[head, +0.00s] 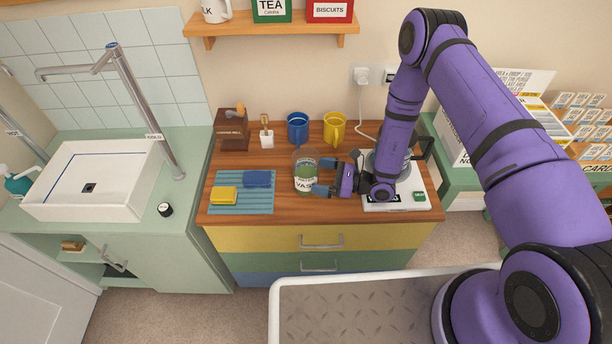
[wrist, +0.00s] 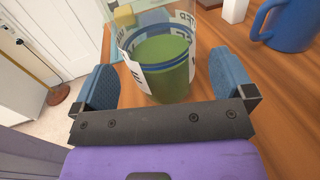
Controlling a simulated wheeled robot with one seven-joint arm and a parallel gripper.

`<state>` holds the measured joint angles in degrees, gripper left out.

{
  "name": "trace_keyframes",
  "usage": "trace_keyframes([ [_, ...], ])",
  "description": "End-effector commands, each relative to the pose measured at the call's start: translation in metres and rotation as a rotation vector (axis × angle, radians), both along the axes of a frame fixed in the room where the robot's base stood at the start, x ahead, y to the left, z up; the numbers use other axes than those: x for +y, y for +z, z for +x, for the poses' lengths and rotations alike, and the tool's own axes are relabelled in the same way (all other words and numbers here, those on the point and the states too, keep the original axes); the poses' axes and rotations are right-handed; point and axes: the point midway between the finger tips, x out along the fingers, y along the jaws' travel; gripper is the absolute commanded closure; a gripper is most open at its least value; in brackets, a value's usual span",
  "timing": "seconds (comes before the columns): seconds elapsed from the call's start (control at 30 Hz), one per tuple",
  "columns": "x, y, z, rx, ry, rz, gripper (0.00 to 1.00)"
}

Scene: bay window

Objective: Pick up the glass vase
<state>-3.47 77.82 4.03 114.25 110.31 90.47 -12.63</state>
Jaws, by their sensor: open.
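The glass vase (head: 305,172) stands upright on the wooden counter top. It is clear glass with a white label and a green lower part. It also shows in the wrist view (wrist: 163,70), between the two blue fingers. My gripper (head: 324,177) is open at the right side of the vase, low near the counter. In the wrist view my gripper (wrist: 163,85) has one finger on each side of the vase, with a visible gap at the right finger.
A blue mug (head: 298,129) and a yellow mug (head: 334,130) stand behind the vase. A ribbed mat (head: 233,205) with a yellow sponge (head: 223,196) and a blue sponge (head: 257,179) lies left. A kettle on a white base (head: 400,203) stands right, close to my arm.

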Motion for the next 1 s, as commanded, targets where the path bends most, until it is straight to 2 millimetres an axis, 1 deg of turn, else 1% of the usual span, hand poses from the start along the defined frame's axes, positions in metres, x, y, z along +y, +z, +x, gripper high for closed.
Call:
trace_keyframes([
  [0.2, 0.027, -0.002, 0.003, -0.002, 0.005, -0.001, 0.0],
  [0.33, 0.041, -0.002, 0.008, -0.002, 0.003, -0.001, 0.0],
  [0.43, 0.046, -0.002, 0.01, -0.002, 0.001, -0.001, 0.0],
  [0.67, 0.046, -0.002, 0.01, -0.001, 0.001, 0.0, 0.0],
  [0.7, 0.046, -0.002, 0.01, -0.001, 0.001, 0.0, 0.09],
  [0.8, 0.046, -0.002, 0.01, -0.001, 0.001, 0.0, 0.31],
  [1.0, 0.046, -0.001, 0.01, -0.002, 0.001, 0.001, 0.31],
])
